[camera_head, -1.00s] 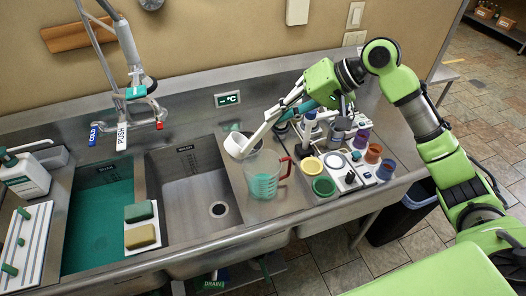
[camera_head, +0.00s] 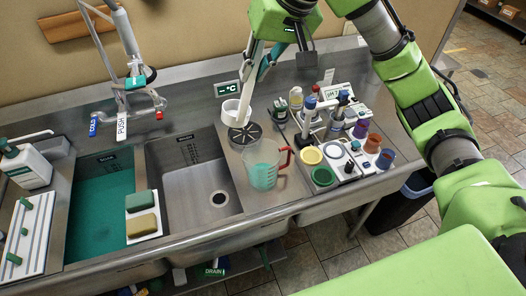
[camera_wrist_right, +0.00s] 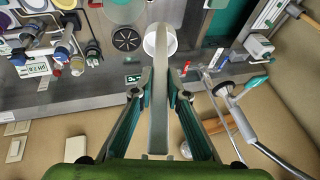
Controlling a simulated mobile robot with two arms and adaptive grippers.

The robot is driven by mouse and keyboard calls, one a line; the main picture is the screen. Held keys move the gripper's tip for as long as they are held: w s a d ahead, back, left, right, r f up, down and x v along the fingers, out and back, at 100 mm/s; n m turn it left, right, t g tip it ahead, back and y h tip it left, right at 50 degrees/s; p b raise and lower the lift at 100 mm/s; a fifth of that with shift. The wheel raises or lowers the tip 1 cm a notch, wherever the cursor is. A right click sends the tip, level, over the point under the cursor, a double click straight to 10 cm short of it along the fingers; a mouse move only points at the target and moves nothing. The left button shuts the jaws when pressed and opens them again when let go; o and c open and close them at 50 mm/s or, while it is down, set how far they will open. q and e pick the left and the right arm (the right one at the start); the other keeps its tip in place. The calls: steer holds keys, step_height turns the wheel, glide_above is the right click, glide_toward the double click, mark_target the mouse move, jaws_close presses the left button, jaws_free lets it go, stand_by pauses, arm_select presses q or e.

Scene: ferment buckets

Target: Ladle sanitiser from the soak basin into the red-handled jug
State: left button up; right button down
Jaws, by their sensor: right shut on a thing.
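The clear jug with the red handle (camera_head: 263,172) stands upright on the steel counter, right of the middle sink, with teal liquid in its lower part. The soak basin (camera_head: 98,215) is the left sink and holds teal liquid. My right gripper (camera_head: 262,62) is shut on the handle of a white ladle (camera_head: 235,113), whose cup is behind and left of the jug, apart from it. In the right wrist view the fingers (camera_wrist_right: 160,88) pinch the handle, with the white cup (camera_wrist_right: 160,42) beyond them. What the cup holds is hidden. My left gripper is out of view.
A black slotted disc (camera_head: 245,134) lies behind the jug. A rack of bottles and coloured cups (camera_head: 350,158) stands close on the right. The middle sink (camera_head: 190,190) is empty. Two sponges (camera_head: 140,214) sit on a white tray between the sinks. A tap (camera_head: 135,85) overhangs the left.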

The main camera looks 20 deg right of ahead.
steer(key=shift+a+r, duration=0.25)
steer(key=shift+r, duration=0.05)
steer(key=s+h, duration=0.1)
steer(key=s+r, duration=0.1)
steer(key=s, duration=0.1)
steer(key=s+a+h, duration=0.1)
steer(key=shift+s+a+r+n+h, duration=0.1)
steer(key=shift+s+r+n+h, duration=0.1)
steer(key=shift+s+n+h, duration=0.15)
